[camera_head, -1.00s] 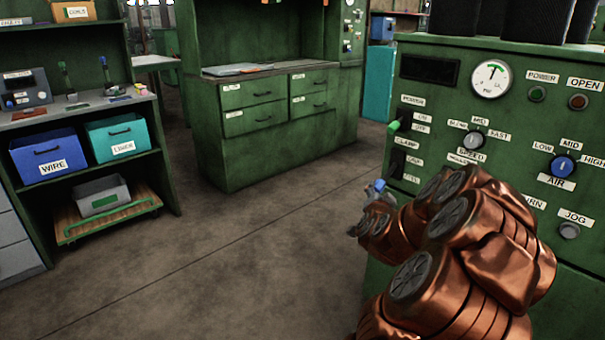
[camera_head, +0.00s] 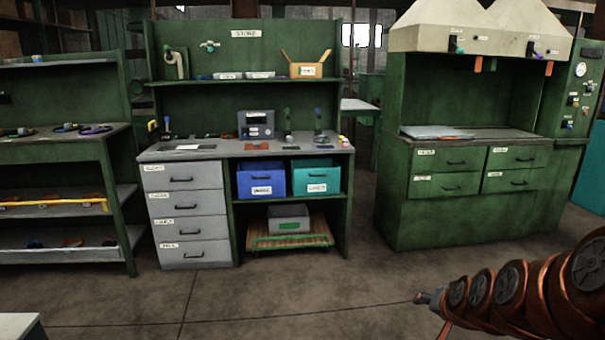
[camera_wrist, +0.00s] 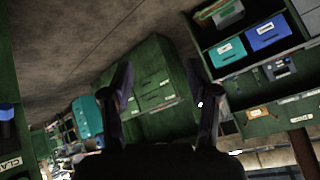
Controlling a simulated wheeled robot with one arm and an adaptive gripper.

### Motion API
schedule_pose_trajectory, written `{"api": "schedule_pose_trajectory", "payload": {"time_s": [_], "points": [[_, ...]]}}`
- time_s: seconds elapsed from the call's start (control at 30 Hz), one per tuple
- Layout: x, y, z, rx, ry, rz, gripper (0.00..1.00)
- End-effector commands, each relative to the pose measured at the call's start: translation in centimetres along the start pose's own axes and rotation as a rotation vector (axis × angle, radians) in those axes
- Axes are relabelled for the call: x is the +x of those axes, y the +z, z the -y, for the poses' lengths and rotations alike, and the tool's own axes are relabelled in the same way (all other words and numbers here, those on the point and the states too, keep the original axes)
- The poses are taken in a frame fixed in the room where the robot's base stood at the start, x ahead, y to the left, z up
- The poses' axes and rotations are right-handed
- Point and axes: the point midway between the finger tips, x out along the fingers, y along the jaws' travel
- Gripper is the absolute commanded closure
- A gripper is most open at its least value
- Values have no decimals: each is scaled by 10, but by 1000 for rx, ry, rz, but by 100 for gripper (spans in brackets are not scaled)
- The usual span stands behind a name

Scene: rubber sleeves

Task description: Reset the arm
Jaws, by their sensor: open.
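My gripper (camera_wrist: 160,105) shows in the wrist view as two dark fingers standing well apart, with nothing between them. In the head view my copper-coloured arm reaches in from the right edge, and my gripper (camera_head: 428,298) is at its small far end, low over the bare floor. The wrist view is tilted, so the benches appear slanted and partly upside down. The fingers touch nothing that I can see.
A green bench marked STORE (camera_head: 247,150) has grey drawers, a blue bin (camera_head: 261,180) and a teal bin (camera_head: 315,178). A hooded green cabinet (camera_head: 400,205) stands right of it. A shelf rack (camera_head: 120,200) is at left. The floor (camera_head: 300,295) in front is clear.

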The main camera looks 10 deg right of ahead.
Motion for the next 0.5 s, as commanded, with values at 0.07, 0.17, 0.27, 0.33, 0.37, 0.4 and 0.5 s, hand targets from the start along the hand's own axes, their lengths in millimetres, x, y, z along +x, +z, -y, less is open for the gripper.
{"api": "schedule_pose_trajectory", "payload": {"time_s": [0.07, 0.17, 0.27, 0.33, 0.37, 0.4, 0.5], "points": [[-32, 13, 32, -75, -11, 94, 40], [-67, 40, 56, -167, -9, 220, 40], [-105, 66, 72, -256, 0, 344, 40], [-134, 82, 80, -317, 11, 424, 40], [-147, 89, 84, -342, 15, 456, 40], [-164, 98, 86, -375, 24, 504, 40], [-211, 117, 88, -455, 51, 614, 40]]}}
